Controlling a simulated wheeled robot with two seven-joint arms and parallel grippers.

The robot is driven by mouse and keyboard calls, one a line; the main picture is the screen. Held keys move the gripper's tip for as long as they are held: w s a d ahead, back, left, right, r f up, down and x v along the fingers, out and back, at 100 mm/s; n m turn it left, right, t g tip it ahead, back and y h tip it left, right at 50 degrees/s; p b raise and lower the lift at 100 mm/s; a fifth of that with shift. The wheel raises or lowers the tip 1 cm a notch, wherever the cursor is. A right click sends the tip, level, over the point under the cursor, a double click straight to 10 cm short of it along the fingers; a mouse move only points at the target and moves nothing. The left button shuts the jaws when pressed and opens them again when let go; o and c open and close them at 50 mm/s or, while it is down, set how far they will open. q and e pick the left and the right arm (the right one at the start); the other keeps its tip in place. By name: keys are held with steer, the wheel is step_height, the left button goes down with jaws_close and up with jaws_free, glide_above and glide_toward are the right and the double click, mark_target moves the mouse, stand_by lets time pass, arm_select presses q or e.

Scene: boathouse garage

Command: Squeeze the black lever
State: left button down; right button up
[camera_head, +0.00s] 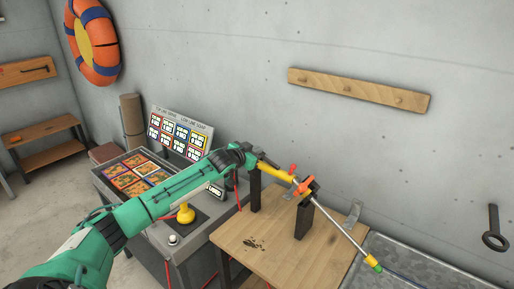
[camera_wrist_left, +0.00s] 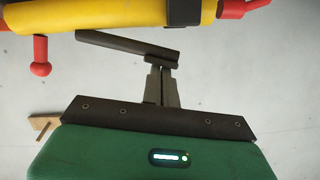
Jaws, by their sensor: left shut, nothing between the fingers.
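A yellow lance (camera_head: 275,172) with a red handle lies across two dark posts on a wooden table. In the left wrist view its yellow body (camera_wrist_left: 120,14) crosses the top, with a red knob (camera_wrist_left: 41,62) beside it. The black lever (camera_wrist_left: 128,45) is a slanted dark bar between that body and my fingers. My left gripper (camera_wrist_left: 161,65) is shut and empty. Its tips overlap the lever's right end in the view; I cannot tell whether they touch. In the head view my left gripper (camera_head: 254,153) is at the lance's upper end, its fingers largely hidden.
A grey bench with a yellow mushroom-shaped knob (camera_head: 186,213) and a sign board (camera_head: 181,133) stands left of the table (camera_head: 262,238). A wooden peg rail (camera_head: 358,90) hangs on the wall.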

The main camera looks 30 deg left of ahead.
arm_select(q)
steer(key=shift+a+f+n, duration=0.15)
steer(key=shift+a+f, duration=0.15)
steer(key=shift+f, duration=0.2)
steer(key=shift+a+f+n, duration=0.15)
steer(key=shift+a+f, duration=0.1)
steer(key=shift+f, duration=0.25)
steer(key=shift+a, duration=0.15)
steer(key=shift+d+r, duration=0.1)
steer(key=shift+d, duration=0.25)
steer(key=shift+a, duration=0.1)
stand_by(1.4)
